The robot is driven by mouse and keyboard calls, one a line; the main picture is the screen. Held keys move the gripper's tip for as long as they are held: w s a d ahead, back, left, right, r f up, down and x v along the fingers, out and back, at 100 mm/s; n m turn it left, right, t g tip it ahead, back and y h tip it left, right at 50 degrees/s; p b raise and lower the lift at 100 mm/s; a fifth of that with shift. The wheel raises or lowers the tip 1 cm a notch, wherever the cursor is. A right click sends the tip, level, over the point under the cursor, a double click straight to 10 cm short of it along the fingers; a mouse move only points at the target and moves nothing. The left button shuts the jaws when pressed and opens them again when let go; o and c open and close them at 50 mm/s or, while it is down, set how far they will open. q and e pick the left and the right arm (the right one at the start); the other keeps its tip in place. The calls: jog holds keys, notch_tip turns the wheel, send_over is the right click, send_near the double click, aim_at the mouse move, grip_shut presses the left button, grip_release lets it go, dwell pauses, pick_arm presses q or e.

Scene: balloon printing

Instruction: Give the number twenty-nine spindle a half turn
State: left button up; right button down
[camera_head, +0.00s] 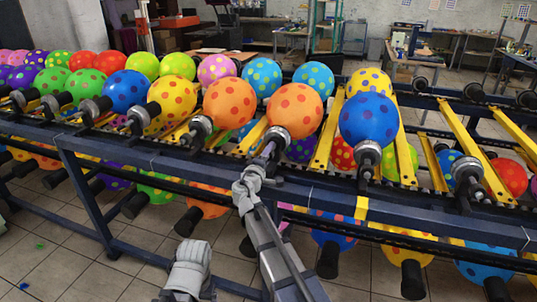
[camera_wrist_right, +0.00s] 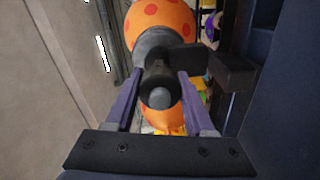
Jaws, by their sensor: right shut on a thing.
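My right gripper (camera_head: 266,153) reaches up to the front end of a spindle (camera_head: 277,136) that carries an orange balloon with red dots (camera_head: 294,110). In the right wrist view the gripper's two purple-grey fingers (camera_wrist_right: 160,97) stand either side of the dark spindle's round end (camera_wrist_right: 161,97) and are shut on it. The orange dotted balloon (camera_wrist_right: 160,18) sits beyond it, past a grey collar. No number is readable on the spindle.
A second orange balloon (camera_head: 230,103) is on the spindle to the left and a blue one (camera_head: 369,121) on the right. Dark blue rails (camera_head: 420,213) and yellow bars (camera_head: 466,134) frame the row. A lower row of balloons hangs beneath. Tiled floor is open at front left.

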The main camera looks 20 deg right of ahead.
dwell(0.4)
jog(key=shift+c, duration=1.3)
grip_release()
jog(key=shift+s, duration=0.1)
jog(key=v, duration=0.7)
jog(key=shift+s+a, duration=0.2)
jog(key=shift+s, duration=0.1)
jog(key=x, duration=0.8)
jog(key=shift+w, duration=0.1)
